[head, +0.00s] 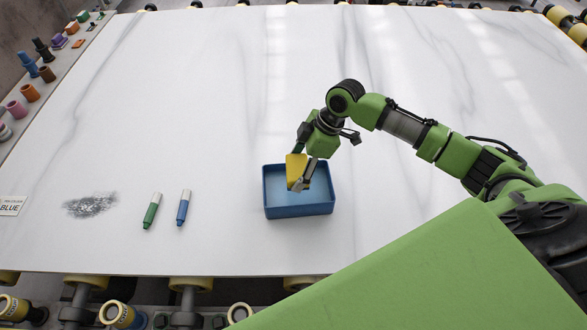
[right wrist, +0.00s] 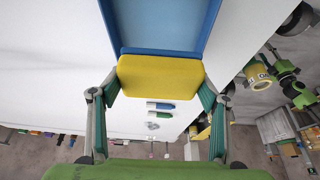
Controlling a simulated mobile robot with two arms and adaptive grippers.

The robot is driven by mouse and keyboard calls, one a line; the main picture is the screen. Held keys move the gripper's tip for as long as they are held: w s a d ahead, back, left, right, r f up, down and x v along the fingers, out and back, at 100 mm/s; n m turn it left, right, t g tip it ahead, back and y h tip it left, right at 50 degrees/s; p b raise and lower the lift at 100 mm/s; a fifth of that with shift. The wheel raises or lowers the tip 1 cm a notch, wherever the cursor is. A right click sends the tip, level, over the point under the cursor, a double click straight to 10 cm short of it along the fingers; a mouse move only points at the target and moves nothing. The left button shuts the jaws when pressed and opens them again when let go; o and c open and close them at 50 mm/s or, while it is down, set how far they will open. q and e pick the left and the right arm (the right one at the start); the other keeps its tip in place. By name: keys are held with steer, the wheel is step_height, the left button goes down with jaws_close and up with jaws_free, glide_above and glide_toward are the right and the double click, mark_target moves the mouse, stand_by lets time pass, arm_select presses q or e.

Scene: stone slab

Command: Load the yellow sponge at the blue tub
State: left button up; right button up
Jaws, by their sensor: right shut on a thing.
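The blue tub (head: 299,211) is an open rectangular box on the white slab, right of the picture's middle bottom. My right gripper (head: 303,177) is shut on the yellow sponge (head: 296,167) and holds it over the tub's opening. In the right wrist view the sponge (right wrist: 160,76) sits between the two fingers (right wrist: 157,100), with the tub (right wrist: 160,52) just beyond it. I cannot tell whether the sponge touches the tub floor. My left gripper is not in view.
A green marker (head: 152,211) and a blue marker (head: 183,208) lie left of the tub. A grey scribble (head: 91,205) and a card reading BLUE (head: 11,206) are further left. Several small coloured items stand along the left ledge. The slab behind the tub is clear.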

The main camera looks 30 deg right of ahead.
steer(key=shift+w+d+f, duration=0.1)
steer(key=shift+d+f, duration=0.05)
steer(key=shift+d, duration=0.05)
steer(key=shift+f, duration=0.2)
steer(key=shift+w+f, duration=0.1)
steer(key=shift+f, duration=0.15)
steer(key=shift+a+f+b, duration=0.1)
steer(key=shift+f+b, duration=0.5)
steer(key=shift+b, duration=0.3)
step_height(320, 180, down, 3)
steer(key=b, duration=0.3)
steer(key=shift+f+b, duration=0.2)
steer(key=shift+b, duration=0.2)
steer(key=shift+f+b, duration=0.4)
steer(key=shift+b, duration=0.05)
steer(key=shift+f, duration=0.5)
